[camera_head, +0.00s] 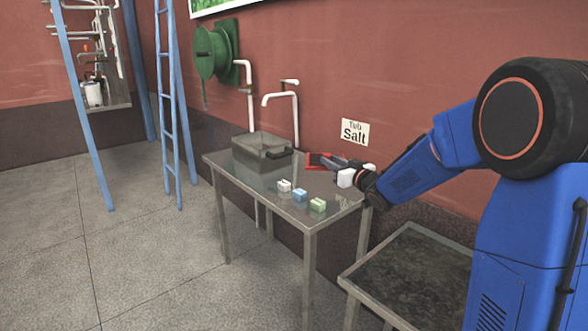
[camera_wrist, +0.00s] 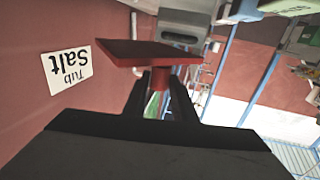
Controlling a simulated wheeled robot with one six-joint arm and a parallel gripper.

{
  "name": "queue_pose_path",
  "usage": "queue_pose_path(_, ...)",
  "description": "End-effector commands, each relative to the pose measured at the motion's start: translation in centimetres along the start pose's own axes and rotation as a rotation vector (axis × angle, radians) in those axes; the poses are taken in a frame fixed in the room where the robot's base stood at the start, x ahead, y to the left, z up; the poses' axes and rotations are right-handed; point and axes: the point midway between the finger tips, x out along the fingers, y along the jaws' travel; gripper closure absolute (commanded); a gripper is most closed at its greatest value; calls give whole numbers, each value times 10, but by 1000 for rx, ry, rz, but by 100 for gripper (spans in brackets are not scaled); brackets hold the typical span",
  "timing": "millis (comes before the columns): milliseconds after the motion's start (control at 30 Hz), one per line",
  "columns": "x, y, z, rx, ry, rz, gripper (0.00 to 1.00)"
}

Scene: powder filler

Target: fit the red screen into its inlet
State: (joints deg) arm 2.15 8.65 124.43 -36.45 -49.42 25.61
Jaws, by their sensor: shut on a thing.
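The red screen (camera_wrist: 150,54) is a flat red plate on a short red stem. In the wrist view my gripper (camera_wrist: 160,88) is shut on the stem, with the plate out beyond the black fingers. In the head view the red screen (camera_head: 318,160) shows as a small red shape above the far right part of the table, left of my wrist. A grey tub (camera_head: 258,155) with a dark handle stands on the table to its left. In the wrist view a grey body with a dark slot (camera_wrist: 180,38) lies just beyond the plate. I cannot identify the inlet.
The metal table (camera_head: 255,188) carries a white block (camera_head: 284,186), a blue block (camera_head: 300,195) and a green block (camera_head: 318,205) near its front edge. White pipes (camera_head: 280,98) rise behind it. A lower table (camera_head: 405,280) stands at right. A "Tub Salt" sign (camera_head: 355,132) hangs on the wall.

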Motion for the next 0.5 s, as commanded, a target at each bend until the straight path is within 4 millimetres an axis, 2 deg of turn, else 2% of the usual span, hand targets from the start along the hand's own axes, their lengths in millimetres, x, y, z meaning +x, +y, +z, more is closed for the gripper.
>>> queue_pose_path(300, 0, 0, 50, 1, -2, 0, 100)
queue_pose_path(500, 0, 0, 62, 1, -1, 0, 100)
